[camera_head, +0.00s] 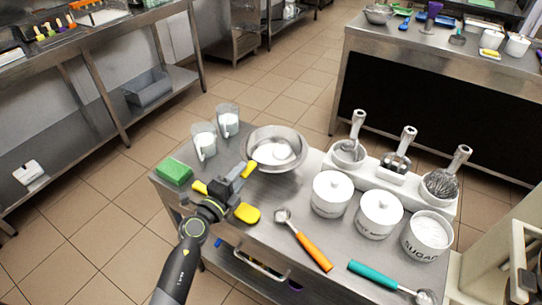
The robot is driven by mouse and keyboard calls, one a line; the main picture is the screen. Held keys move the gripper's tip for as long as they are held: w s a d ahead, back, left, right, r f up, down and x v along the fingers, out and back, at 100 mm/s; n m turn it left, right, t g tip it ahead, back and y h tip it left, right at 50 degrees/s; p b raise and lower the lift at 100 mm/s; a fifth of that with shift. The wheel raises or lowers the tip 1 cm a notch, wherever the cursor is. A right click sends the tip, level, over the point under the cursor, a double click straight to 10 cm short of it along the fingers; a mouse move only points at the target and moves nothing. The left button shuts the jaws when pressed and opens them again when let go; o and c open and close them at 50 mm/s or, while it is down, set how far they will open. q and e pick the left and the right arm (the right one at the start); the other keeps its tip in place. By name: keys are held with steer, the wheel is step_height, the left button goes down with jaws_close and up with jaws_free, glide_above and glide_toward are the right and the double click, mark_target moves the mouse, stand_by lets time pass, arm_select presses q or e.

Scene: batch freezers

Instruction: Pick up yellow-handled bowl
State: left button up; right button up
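The metal bowl (289,141) with a yellow handle (249,169) stands on the steel table, and white contents show inside it. The handle points down-left from its rim. My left gripper (237,177) is at the near end of this handle, its dark fingers close to or around it. Whether they touch or grip the handle is hidden by the view. The bowl appears to rest level on the table. My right gripper is not in view.
A yellow utensil (247,213) lies beside my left gripper, partly hidden. A green sponge (174,171) and two clear jugs (204,142) are left of the bowl. White canisters (331,194) and a utensil rack (327,161) stand to the right. An orange-handled scoop (313,251) lies in front.

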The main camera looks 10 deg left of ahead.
mark_target(252, 161)
arm_select(q)
steer(key=x, duration=0.3)
steer(key=shift+w+d+f, duration=0.1)
steer(key=shift+w, duration=0.1)
jaws_close()
